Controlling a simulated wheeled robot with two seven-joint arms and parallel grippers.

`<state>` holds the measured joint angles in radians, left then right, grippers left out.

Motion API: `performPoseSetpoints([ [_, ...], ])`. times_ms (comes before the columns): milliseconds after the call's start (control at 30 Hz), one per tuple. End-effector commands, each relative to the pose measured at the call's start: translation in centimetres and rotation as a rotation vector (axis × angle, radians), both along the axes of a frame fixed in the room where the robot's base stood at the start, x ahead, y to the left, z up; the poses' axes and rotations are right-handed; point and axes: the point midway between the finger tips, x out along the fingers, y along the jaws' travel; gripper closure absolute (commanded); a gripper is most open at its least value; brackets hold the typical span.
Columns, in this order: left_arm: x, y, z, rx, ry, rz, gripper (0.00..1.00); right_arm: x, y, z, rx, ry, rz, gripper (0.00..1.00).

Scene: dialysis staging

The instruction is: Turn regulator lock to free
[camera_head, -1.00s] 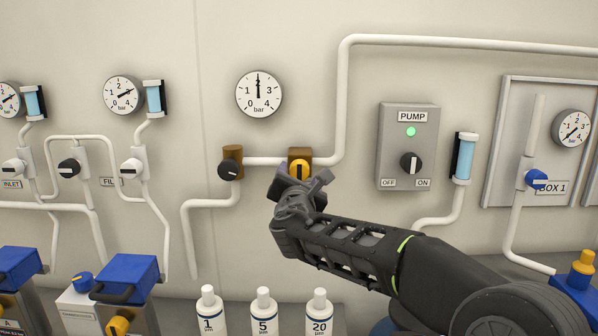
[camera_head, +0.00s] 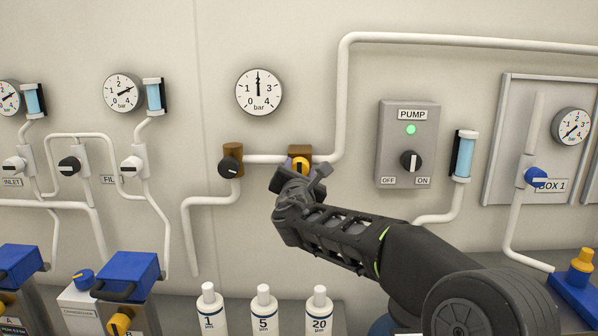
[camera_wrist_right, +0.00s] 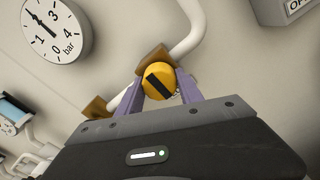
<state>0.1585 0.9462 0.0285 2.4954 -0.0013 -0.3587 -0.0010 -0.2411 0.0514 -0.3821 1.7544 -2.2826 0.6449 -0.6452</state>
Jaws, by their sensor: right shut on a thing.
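The regulator lock is a yellow knob with a dark bar, on a brown block on the wall pipe, below a round bar gauge (camera_head: 259,93). In the head view the yellow knob (camera_head: 300,164) shows just above my right gripper (camera_head: 299,175), which partly covers it. In the right wrist view the yellow knob (camera_wrist_right: 158,81) sits between the two purple fingers of my right gripper (camera_wrist_right: 158,92), which is shut on it. Its dark bar looks slanted there. A black knob (camera_head: 229,167) on another brown block is to the left. My left gripper is not in view.
A grey pump box (camera_head: 407,145) with a green light and a black switch is right of the gripper. White pipes (camera_head: 341,90) run along the wall. Several white bottles (camera_head: 264,308) stand below. A wall panel (camera_head: 549,140) with a blue valve is at the right.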

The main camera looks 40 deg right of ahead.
Motion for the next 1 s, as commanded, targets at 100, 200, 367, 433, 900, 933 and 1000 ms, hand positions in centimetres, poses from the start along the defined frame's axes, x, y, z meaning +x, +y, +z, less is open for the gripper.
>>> performPoseSetpoints([
  [100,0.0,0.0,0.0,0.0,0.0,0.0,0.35,0.0,0.0,0.0,0.0,0.0,0.0,0.83],
  [200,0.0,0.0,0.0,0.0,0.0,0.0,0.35,0.0,0.0,0.0,0.0,0.0,0.0,0.91],
  [367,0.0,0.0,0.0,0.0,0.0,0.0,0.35,0.0,0.0,0.0,0.001,-0.001,0.0,0.97],
  [433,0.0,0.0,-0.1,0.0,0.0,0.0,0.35,0.0,0.0,-0.1,0.002,-0.002,0.0,0.97],
  [900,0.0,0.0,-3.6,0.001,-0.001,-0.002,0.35,0.0,0.0,-0.6,0.131,-0.101,0.0,0.97],
  [933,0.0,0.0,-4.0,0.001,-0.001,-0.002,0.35,0.0,0.0,-0.6,0.146,-0.114,0.0,0.97],
  [1000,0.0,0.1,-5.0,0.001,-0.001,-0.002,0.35,0.0,0.0,-0.7,0.188,-0.145,-0.001,0.97],
])
